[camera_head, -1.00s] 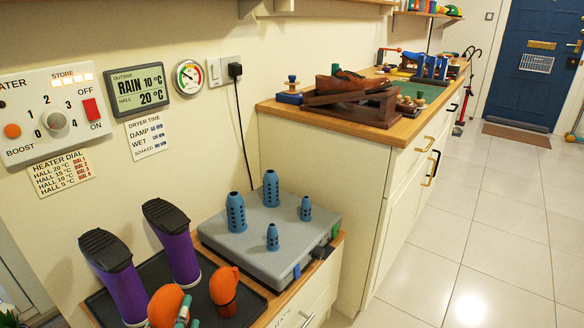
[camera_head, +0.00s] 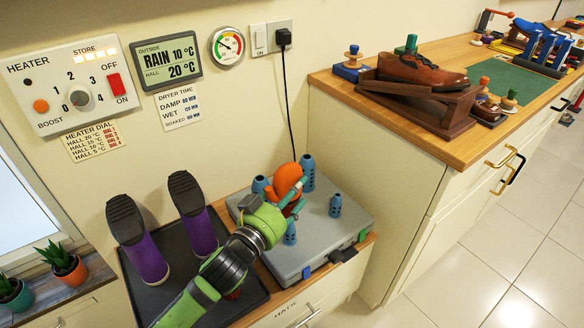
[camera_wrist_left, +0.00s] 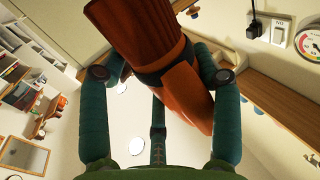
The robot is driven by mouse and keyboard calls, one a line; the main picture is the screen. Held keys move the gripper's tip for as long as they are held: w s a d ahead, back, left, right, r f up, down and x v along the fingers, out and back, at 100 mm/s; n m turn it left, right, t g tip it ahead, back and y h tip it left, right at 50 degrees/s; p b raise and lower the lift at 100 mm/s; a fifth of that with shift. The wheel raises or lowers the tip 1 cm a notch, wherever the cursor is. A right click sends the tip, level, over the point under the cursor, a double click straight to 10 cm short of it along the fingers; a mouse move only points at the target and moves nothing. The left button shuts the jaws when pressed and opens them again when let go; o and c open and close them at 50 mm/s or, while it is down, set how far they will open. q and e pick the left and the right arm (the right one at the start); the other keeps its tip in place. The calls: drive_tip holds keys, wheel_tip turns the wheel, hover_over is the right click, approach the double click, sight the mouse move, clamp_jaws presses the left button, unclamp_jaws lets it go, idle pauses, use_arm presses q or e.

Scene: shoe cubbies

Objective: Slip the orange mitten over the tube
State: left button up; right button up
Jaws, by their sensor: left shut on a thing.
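An orange mitten (camera_head: 285,178) with a dark band is held by my left gripper (camera_head: 296,196) above the grey box. In the left wrist view the mitten (camera_wrist_left: 140,35) lies between the two green fingers of the gripper (camera_wrist_left: 162,76), which is shut on it. Blue slotted tubes stand on the box: a back left tube (camera_head: 260,184), a tall back right tube (camera_head: 308,170), a front tube (camera_head: 290,236) partly behind my arm, and a small right tube (camera_head: 336,206). The mitten shows between the two back tubes; its exact height is unclear. My right gripper is out of view.
The grey box (camera_head: 350,228) sits on a low wooden-topped cabinet. A dark tray (camera_head: 180,258) beside it holds two purple boots (camera_head: 148,258). A higher counter (camera_head: 452,146) with a brown shoe stands to the right.

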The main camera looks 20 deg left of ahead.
use_arm(q)
drive_tip(key=shift+w+a+r, duration=0.1)
drive_tip(key=shift+w+r, duration=0.35)
drive_tip(key=shift+r, duration=0.1)
drive_tip(key=shift+w, duration=0.35)
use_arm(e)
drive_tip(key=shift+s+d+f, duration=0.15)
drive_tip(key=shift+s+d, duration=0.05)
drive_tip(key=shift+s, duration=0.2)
use_arm(q)
drive_tip(key=shift+r+p, duration=0.1)
drive_tip(key=shift+p, duration=0.25)
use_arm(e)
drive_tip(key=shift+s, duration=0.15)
use_arm(q)
drive_tip(key=b, duration=0.2)
hover_over(293, 226)
wheel_tip(293, 226, down, 4)
drive_tip(key=shift+s+a+f+b, duration=0.1)
drive_tip(key=shift+s+f+b, duration=0.15)
drive_tip(key=shift+f+b, duration=0.6)
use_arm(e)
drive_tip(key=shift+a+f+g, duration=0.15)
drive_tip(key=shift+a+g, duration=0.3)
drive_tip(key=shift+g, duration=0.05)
use_arm(q)
drive_tip(key=shift+p, duration=0.95)
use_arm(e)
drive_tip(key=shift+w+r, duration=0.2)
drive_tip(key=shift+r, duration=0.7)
